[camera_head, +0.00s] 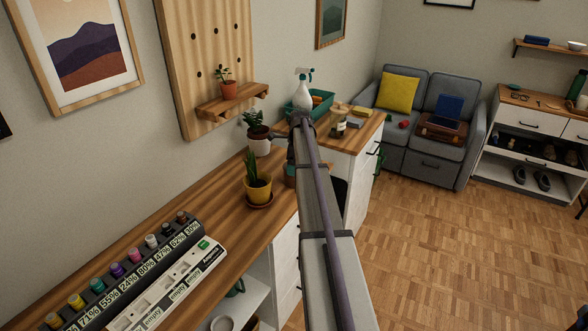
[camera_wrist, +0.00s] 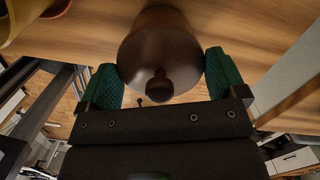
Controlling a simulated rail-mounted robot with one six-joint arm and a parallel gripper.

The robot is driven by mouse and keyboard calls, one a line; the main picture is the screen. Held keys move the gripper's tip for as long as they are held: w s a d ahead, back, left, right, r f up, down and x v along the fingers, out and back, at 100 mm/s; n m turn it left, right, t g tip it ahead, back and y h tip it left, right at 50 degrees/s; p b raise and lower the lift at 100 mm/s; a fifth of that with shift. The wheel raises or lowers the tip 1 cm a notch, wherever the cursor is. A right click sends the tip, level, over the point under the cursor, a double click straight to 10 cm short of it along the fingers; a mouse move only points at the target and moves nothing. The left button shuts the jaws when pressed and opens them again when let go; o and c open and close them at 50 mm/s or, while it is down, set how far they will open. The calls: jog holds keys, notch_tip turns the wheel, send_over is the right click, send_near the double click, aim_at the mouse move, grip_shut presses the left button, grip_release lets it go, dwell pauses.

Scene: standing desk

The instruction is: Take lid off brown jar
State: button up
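The brown jar (camera_wrist: 160,35) is close up in the wrist view, dark and glossy, with a round knob (camera_wrist: 159,85) on its lid pointing toward the camera. My gripper (camera_wrist: 163,70) has its two green-padded fingers spread wide, one on each side of the jar. The pads come close to the jar's sides, and I cannot tell whether they touch. The seam between lid and jar is not clear. In the head view my arm covers the gripper; a brown piece (camera_head: 290,172) beside the arm may be the jar.
A yellow pot (camera_head: 258,188) with a plant stands on the wooden desk (camera_head: 210,195) just left of my arm. A white pot (camera_head: 258,143), a teal tray (camera_head: 291,109) and a spray bottle (camera_head: 303,92) are farther back. A rack of colored bottles (camera_head: 118,270) lies at the front left.

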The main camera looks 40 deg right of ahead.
jog(key=c, duration=0.3)
jog(key=shift+c, duration=0.2)
